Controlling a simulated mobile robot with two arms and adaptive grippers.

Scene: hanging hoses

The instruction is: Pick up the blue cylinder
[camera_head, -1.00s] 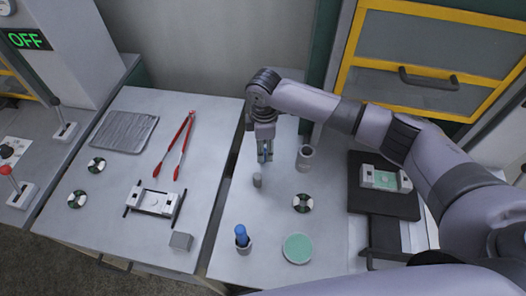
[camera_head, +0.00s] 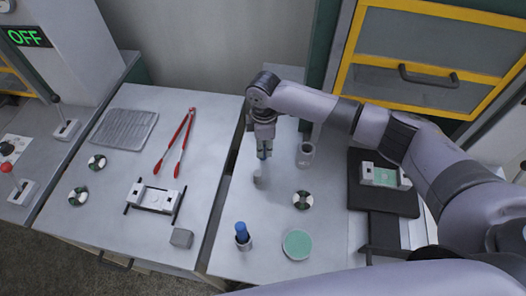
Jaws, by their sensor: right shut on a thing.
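My right gripper (camera_head: 263,153) reaches down over the middle of the right worktop. Its fingers are shut on a small blue piece (camera_head: 263,155), mostly hidden between them. A pale, blurred small grey cylinder (camera_head: 259,182) shows just below the fingertips; I cannot tell whether it touches what is held. A blue cylinder (camera_head: 241,230) stands nearly upright in a small grey cup (camera_head: 244,245) near the front of the worktop, apart from the gripper. My left gripper is not in view.
A grey mug (camera_head: 305,155), a black-and-white disc (camera_head: 301,200) and a green round dish (camera_head: 298,244) lie to the right. A black board (camera_head: 395,203) is further right. Red tongs (camera_head: 174,145) and a grey block (camera_head: 181,238) lie on the left worktop.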

